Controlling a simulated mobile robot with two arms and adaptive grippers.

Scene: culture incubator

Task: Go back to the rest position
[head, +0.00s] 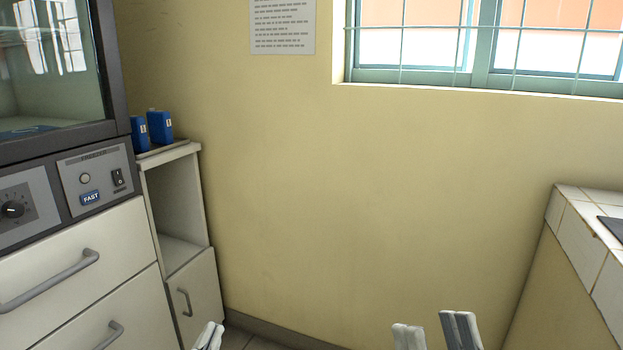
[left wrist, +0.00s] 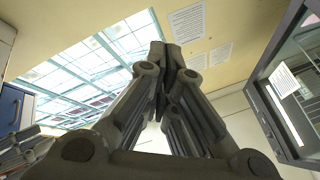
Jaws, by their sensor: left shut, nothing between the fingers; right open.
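My left gripper (head: 208,337) shows at the bottom edge of the head view, left of the middle. Its fingers are shut with nothing between them. In the left wrist view the left gripper (left wrist: 165,55) points up the picture, its fingertips together in front of the wall and window. My right gripper (head: 437,332) is at the bottom edge of the head view, right of the middle. Its two fingers are apart and nothing shows between them. Both arms are mostly out of view below.
The incubator (head: 118,100) with glass front and control panel stands at the left above drawers (head: 70,262). A low cabinet (head: 208,285) beside it bears blue boxes (head: 160,128). A tiled counter (head: 585,222) stands at the right. Floor between them appears clear.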

